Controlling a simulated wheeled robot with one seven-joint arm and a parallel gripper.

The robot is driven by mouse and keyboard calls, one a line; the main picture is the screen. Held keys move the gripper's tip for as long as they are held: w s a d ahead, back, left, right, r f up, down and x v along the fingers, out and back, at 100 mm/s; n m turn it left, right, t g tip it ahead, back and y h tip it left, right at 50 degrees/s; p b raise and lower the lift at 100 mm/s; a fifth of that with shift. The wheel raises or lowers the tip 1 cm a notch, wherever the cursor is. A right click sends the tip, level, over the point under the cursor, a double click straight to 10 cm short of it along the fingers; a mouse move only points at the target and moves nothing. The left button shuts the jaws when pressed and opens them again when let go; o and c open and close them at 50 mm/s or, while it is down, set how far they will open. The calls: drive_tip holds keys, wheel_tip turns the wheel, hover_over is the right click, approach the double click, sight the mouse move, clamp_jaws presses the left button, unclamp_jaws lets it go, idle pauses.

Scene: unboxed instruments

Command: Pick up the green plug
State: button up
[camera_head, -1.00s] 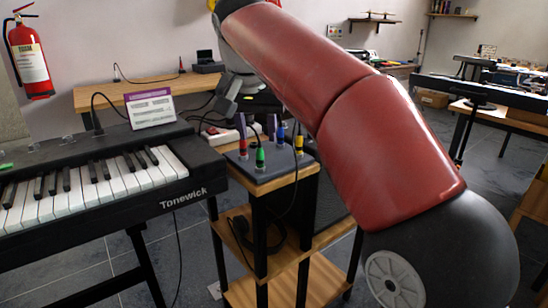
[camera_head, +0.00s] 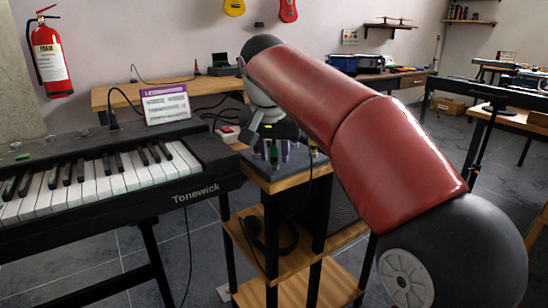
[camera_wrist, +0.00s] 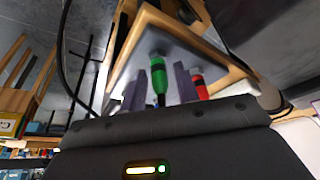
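The green plug (camera_wrist: 160,75) stands upright on a grey board on a small wooden stand; in the wrist view it shows between my two purple-grey fingers. In the head view the green plug (camera_head: 273,156) is partly hidden by my gripper. My gripper (camera_wrist: 162,88) is open, one finger on each side of the plug, with small gaps visible. In the head view my gripper (camera_head: 276,146) reaches down over the board.
A red plug (camera_wrist: 198,86) stands close beside the right finger in the wrist view. A yellow plug (camera_head: 313,148) stands farther right on the board. A keyboard (camera_head: 110,180) lies to the left, and a wooden bench (camera_head: 165,92) stands behind.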

clamp_jaws()
drive_tip(key=shift+r, duration=0.15)
